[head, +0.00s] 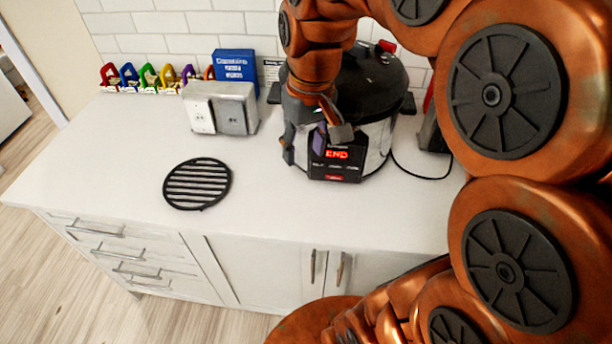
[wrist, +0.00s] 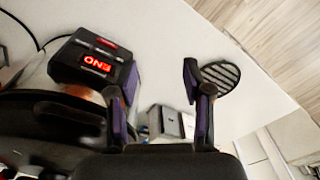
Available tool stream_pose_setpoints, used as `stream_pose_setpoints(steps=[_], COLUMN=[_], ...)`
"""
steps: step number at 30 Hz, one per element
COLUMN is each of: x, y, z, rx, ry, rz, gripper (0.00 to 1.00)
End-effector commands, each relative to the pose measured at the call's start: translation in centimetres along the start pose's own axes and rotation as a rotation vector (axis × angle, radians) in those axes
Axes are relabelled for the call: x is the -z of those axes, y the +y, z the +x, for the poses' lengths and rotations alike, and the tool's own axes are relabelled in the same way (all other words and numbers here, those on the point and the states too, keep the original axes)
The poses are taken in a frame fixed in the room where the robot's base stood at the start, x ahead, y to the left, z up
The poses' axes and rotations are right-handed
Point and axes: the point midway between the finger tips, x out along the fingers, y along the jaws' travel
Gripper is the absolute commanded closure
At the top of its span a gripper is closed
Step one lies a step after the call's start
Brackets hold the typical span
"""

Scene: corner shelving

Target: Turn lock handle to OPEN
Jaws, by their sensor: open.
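A pressure cooker with a black lid (head: 368,88) and a steel body (head: 377,140) stands on the counter. Its black front panel (head: 337,158) shows END in red; the panel also shows in the wrist view (wrist: 95,62). A small red part (head: 387,46) is at the back of the lid. I cannot clearly make out the lock handle; my arm covers part of the lid. My gripper (head: 330,137) is in front of the cooker, just above the panel. In the wrist view its purple-padded fingers (wrist: 160,85) are apart, with nothing held between them.
A round black slatted trivet (head: 197,184) lies left of the cooker. A grey outlet box (head: 221,108), a blue box (head: 236,66) and several coloured padlocks (head: 150,77) stand along the tiled wall. A black cable (head: 420,176) runs right. The front counter is clear.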

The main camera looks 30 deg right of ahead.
Motion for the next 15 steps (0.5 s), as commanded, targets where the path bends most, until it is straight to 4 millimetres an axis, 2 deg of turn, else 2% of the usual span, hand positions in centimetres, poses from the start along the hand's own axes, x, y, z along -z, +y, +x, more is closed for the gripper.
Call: stream_pose_setpoints(steps=[6,15], x=[-2.4,-3.6], y=[-1.0,-1.5], z=[2.1,3.1], rx=[-0.003,-0.006], ry=[-0.034,-0.052], rz=[-0.006,-0.006], gripper=[0.50,0.50])
